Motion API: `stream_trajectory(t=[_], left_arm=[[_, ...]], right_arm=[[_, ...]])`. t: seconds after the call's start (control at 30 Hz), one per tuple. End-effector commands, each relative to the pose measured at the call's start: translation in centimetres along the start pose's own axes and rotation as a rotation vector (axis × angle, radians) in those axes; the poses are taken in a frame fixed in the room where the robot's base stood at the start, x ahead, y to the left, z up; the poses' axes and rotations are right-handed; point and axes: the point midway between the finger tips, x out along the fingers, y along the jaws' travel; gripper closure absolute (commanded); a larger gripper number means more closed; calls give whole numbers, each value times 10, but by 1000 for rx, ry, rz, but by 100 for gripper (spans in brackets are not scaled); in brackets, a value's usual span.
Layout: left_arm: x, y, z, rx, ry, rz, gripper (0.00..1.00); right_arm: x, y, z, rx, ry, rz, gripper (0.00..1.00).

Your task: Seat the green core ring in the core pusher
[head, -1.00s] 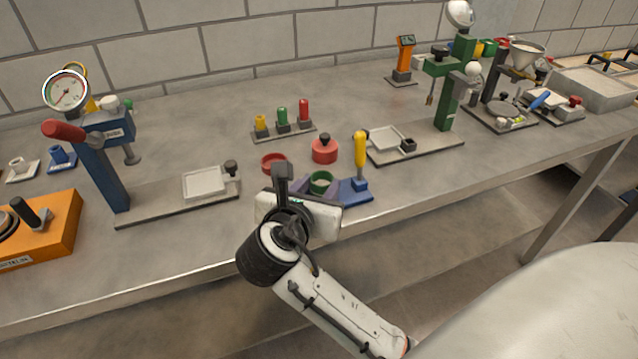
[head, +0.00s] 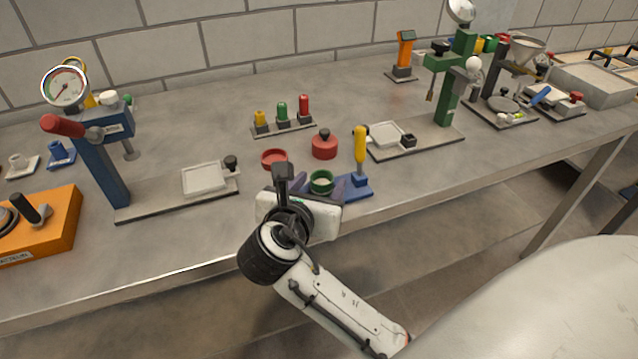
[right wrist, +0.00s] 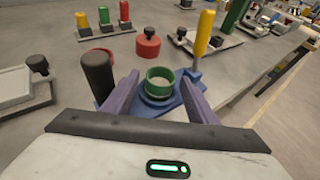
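The green core ring (head: 320,181) is a short open cylinder with pale material visible inside. It also shows in the right wrist view (right wrist: 160,82). It sits upright over a round stub on the blue base of the core pusher (head: 358,187), which has a yellow upright handle (right wrist: 204,32). Whether the ring is fully down on the stub I cannot tell. My right gripper (right wrist: 160,88) is open, its purple fingers either side of the ring with small visible gaps. In the head view my right gripper (head: 320,188) partly hides the base. My left gripper is out of view.
A red ring (head: 273,158) and a red knobbed lid (head: 324,146) stand just behind. A rack with yellow, green and red pegs (head: 283,123) is farther back. A blue press (head: 105,165) stands left, a green press (head: 450,90) right. The table's front edge is close.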

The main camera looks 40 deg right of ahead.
Motion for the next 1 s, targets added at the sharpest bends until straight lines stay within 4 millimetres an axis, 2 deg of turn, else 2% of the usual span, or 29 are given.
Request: stream_trajectory(t=[0.23, 0.33, 0.7, 0.83, 1.0], left_arm=[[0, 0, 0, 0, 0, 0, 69], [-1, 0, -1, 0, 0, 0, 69], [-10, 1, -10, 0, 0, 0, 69], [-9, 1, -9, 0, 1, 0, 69], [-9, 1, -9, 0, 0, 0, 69]], right_arm=[[0, 0, 1, 0, 0, 0, 44], [-3, 0, 7, 2, -1, 1, 44], [-29, 0, 70, 6, -2, 2, 44], [-34, 0, 84, 4, -2, 1, 44], [-38, 0, 93, 1, 0, 0, 44]])
